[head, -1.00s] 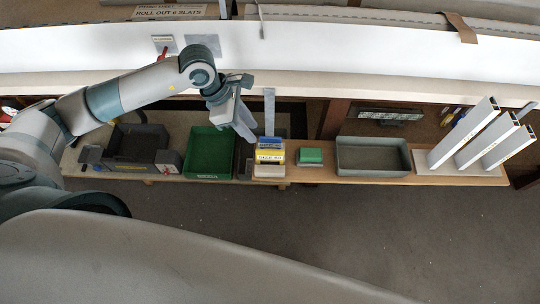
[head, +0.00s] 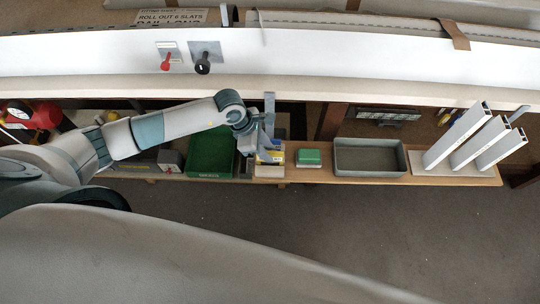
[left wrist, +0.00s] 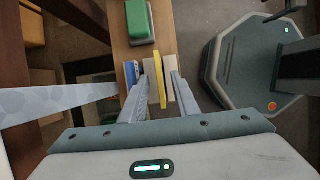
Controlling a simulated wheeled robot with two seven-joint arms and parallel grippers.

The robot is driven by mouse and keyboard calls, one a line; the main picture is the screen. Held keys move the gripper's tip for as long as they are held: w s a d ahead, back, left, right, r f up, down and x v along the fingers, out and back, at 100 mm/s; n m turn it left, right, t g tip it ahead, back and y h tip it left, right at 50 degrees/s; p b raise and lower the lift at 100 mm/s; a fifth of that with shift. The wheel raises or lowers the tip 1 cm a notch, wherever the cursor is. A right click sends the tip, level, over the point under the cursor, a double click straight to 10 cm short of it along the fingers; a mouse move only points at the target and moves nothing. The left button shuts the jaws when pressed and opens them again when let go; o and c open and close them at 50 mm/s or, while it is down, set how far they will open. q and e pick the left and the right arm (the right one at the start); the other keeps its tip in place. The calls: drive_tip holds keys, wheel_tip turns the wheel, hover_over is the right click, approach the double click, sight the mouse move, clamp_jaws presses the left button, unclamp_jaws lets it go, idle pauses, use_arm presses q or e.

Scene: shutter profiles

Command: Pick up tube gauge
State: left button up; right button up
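A stack of labelled blocks stands on the wooden bench: a blue one (head: 279,145), a yellow one (head: 277,157) and a beige one (head: 269,171). I cannot read which is the tube gauge. My left gripper (head: 262,148) is over the stack and hides part of it. In the left wrist view, its two fingers (left wrist: 163,82) are apart. The thin yellow piece (left wrist: 159,80) stands between them, with the beige one (left wrist: 171,75) close by the right finger and the blue one (left wrist: 131,74) by the left finger. My right gripper is not in view.
A green bin (head: 211,153) is left of the stack. A green block (head: 308,158) and a grey tray (head: 371,142) are to its right, then upright white profiles (head: 462,135). A grey strip (head: 269,105) stands close behind the gripper.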

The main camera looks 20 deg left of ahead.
sight(275, 158)
use_arm(q)
drive_tip(key=shift+f, duration=0.1)
idle(0.3)
drive_tip(key=shift+d+f+p, duration=0.45)
drive_tip(key=shift+f+p, duration=0.05)
drive_tip(key=shift+p, duration=0.1)
drive_tip(key=p+x, duration=0.1)
drive_tip(key=x, duration=0.2)
drive_tip(key=shift+r, duration=0.1)
drive_tip(key=shift+w+d+f, duration=0.15)
drive_tip(key=shift+d+f, duration=0.05)
drive_tip(key=shift+f, duration=0.25)
clamp_jaws()
